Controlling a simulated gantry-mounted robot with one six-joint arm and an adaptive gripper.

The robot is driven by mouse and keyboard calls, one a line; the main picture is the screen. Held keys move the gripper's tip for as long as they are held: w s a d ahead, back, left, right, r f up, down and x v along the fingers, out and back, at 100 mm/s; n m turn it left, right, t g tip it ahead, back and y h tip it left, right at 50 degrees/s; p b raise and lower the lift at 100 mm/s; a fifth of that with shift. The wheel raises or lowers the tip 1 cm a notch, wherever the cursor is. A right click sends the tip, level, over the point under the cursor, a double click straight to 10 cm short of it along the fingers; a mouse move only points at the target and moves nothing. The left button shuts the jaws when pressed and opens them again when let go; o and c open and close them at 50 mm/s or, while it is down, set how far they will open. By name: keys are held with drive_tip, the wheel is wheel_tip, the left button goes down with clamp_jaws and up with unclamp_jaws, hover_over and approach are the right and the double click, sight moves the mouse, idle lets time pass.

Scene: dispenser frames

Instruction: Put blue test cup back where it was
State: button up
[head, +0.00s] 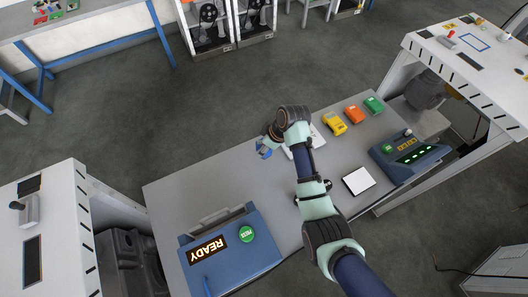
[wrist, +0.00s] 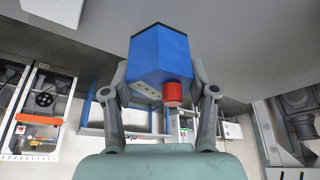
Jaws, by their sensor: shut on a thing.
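In the wrist view, the blue test cup (wrist: 160,55) is a blue faceted body with a dark rim, held between the two fingers of my gripper (wrist: 160,78). A red cylinder (wrist: 173,93) shows at its lower right side, and small dark spots mark its pale underside. In the head view, the cup (head: 264,152) is a small blue shape at my gripper (head: 268,140), over the left-middle part of the grey table (head: 190,190). My arm hides part of the table. I cannot tell how high the cup is above it.
A blue machine (head: 230,255) reading READY, with a green button, stands front left. A blue panel (head: 408,155) with green lights stands at the right. A yellow box (head: 334,123), orange box (head: 354,114) and green box (head: 373,105) line the far edge. A white square (head: 358,180) lies right of my arm.

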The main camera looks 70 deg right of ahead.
drive_tip(key=shift+f+b, duration=0.3)
drive_tip(key=shift+f, duration=1.75)
drive_tip(key=shift+f, duration=0.1)
drive_tip(key=shift+f, duration=0.1)
drive_tip(key=o, duration=1.4)
drive_tip(key=p+v, duration=0.2)
drive_tip(key=v, duration=1)
